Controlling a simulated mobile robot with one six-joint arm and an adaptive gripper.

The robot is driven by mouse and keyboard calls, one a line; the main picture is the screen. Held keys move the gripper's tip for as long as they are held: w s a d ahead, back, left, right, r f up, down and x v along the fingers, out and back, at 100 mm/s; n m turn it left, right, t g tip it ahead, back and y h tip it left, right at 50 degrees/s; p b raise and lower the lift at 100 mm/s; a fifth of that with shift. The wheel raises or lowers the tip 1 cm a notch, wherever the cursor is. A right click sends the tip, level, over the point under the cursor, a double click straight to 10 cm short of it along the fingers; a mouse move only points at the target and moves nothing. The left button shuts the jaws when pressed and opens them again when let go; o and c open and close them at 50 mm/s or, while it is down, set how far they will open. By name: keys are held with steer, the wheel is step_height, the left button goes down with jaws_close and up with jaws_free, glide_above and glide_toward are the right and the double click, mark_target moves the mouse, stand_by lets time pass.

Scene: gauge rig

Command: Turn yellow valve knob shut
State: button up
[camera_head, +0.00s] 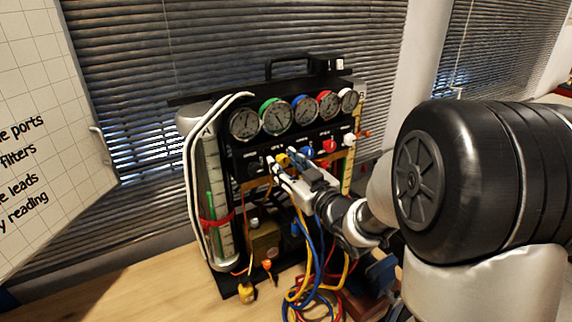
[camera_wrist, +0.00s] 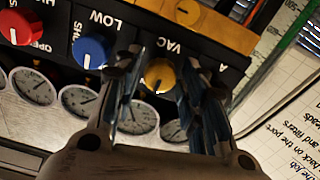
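The yellow valve knob (camera_wrist: 159,76) is on the black panel beside the label "VAC", with a pale pointer mark at its lower edge in the wrist view. My gripper (camera_wrist: 162,78) is open, with one finger on each side of the knob and a visible gap on both sides. In the head view, the yellow knob (camera_head: 282,160) shows just above my fingertips (camera_head: 282,169). I cannot tell how deep the fingers reach around it. The "SHUT" and "OPEN" markings for this knob are hidden by the fingers.
A blue knob (camera_wrist: 91,50) is close beside my left finger in the wrist view, with a red knob (camera_wrist: 22,26) beyond it. Dial gauges (camera_head: 276,117) line the panel above. Coiled hoses (camera_head: 315,290) hang below, and white tubing (camera_head: 193,190) runs down the left side.

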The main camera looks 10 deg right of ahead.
steer(key=c, duration=0.7)
steer(key=shift+c, duration=0.2)
steer(key=shift+m, duration=0.4)
steer(key=m, duration=0.3)
steer(key=shift+m+p, duration=0.3)
steer(key=shift+m, duration=0.1)
steer(key=m+p, duration=0.1)
steer(key=m, duration=0.3)
steer(key=shift+r, duration=0.1)
steer(key=m+p, duration=0.1)
steer(key=m, duration=0.4)
steer(key=shift+p, duration=0.35)
steer(key=m+p, duration=0.1)
steer(key=m, duration=0.3)
steer(key=shift+m+p, duration=0.3)
steer(key=shift+p, duration=0.05)
